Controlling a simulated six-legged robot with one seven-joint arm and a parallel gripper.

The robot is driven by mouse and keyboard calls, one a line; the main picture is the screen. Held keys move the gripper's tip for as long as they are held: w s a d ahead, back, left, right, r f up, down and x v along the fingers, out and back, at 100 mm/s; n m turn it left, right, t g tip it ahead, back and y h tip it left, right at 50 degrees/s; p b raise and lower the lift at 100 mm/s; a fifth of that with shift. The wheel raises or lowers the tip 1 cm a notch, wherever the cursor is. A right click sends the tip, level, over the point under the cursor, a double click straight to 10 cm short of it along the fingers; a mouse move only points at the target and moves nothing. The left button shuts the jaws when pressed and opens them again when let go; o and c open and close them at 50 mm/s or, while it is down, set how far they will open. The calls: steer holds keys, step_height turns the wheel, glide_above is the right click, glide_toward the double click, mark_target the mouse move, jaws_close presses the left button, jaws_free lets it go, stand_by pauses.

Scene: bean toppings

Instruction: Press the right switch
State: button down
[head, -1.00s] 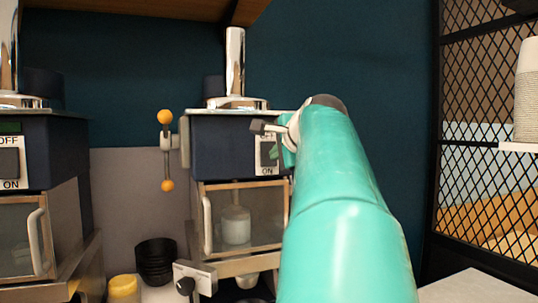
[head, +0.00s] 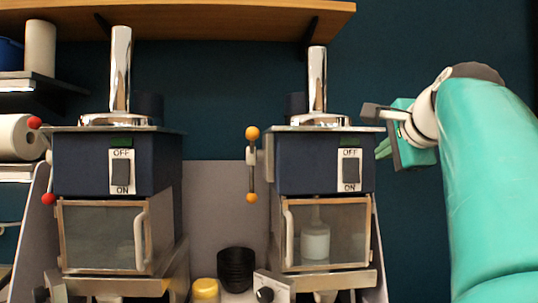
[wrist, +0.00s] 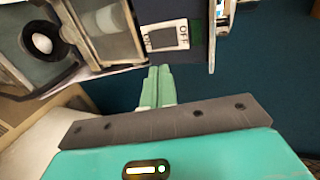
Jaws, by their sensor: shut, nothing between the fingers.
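Two dark blue machines stand side by side, each with a rocker switch marked OFF above and ON below. The right switch (head: 350,170) is on the front of the right machine (head: 292,172). The left switch (head: 121,172) is on the left machine (head: 75,160). My gripper (head: 382,150) is to the right of the right machine, near its upper right edge, apart from the switch. In the wrist view my gripper (wrist: 157,72) is shut and empty, with the right switch (wrist: 168,36) just beyond and above its fingertips.
A lever with orange knobs (head: 252,133) stands left of the right machine. Below are glass-fronted boxes with handles, stacked black bowls (head: 237,268) and a yellow-topped jar (head: 205,290). A wooden shelf (head: 220,18) hangs above.

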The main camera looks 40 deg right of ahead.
mark_target(352, 180)
steer(key=shift+a, duration=0.1)
steer(key=shift+s+f+g+y, duration=0.25)
steer(key=shift+f+g, duration=0.25)
steer(key=shift+f, duration=0.4)
steer(key=shift+w, duration=0.1)
steer(key=x, duration=0.9)
steer(key=r+x, duration=0.1)
steer(key=x, duration=0.3)
steer(key=shift+w+d+f, duration=0.1)
steer(key=shift+w+d, duration=0.2)
steer(key=shift+w, duration=0.2)
steer(key=shift+w+d+f, duration=0.2)
steer(key=shift+w, duration=0.1)
steer(key=shift+r, duration=0.15)
